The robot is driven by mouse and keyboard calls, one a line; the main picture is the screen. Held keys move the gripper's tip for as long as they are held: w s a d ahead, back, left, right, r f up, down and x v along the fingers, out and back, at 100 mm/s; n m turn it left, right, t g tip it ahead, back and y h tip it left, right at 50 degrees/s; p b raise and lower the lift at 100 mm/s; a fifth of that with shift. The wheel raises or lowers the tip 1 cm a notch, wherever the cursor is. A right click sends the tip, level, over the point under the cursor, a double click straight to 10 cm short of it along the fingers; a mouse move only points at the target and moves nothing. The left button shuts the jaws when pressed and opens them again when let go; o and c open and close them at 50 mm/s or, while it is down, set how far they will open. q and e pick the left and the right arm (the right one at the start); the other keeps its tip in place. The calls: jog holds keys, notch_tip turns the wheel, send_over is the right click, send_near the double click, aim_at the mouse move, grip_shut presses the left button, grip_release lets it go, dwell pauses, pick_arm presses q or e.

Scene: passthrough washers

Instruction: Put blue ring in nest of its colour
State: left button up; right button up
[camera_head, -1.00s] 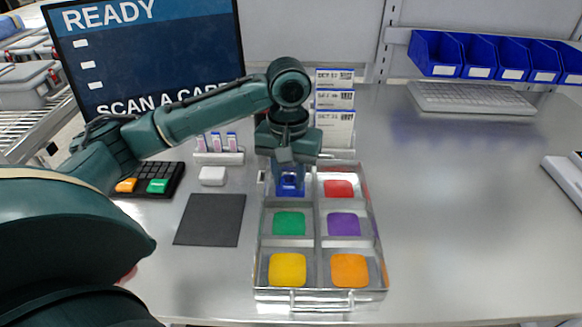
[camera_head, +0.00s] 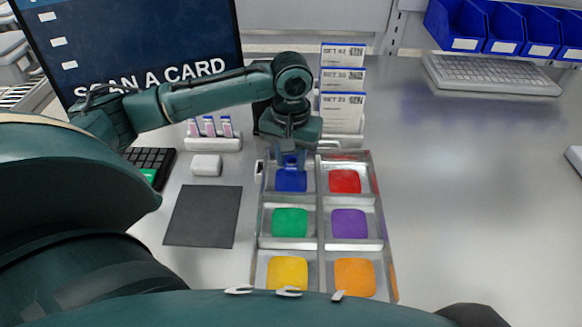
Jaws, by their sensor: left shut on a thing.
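The tray (camera_head: 321,245) has several compartments with coloured pads, including a blue nest (camera_head: 291,182) at the far left. My left gripper (camera_head: 290,160) is over the back edge of the blue compartment, pointing down. It is shut on a small blue piece, the blue ring (camera_head: 290,159), which is mostly hidden by the fingers. The ring shows just behind and above the blue pad; I cannot tell whether it touches the tray. My right gripper is not in view.
A card rack (camera_head: 342,100) stands close behind the tray. A white block (camera_head: 206,165), a dark mat (camera_head: 203,216) and a holder with small vials (camera_head: 213,141) lie to the left. The table right of the tray is clear up to the keyboard (camera_head: 490,75).

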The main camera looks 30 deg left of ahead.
aim_at(291, 179)
pick_arm(q)
jog(key=shift+f, duration=1.8)
jog(key=o, duration=0.9)
jog(key=shift+f, duration=0.1)
jog(key=shift+o, duration=0.2)
notch_tip(291, 179, up, 12)
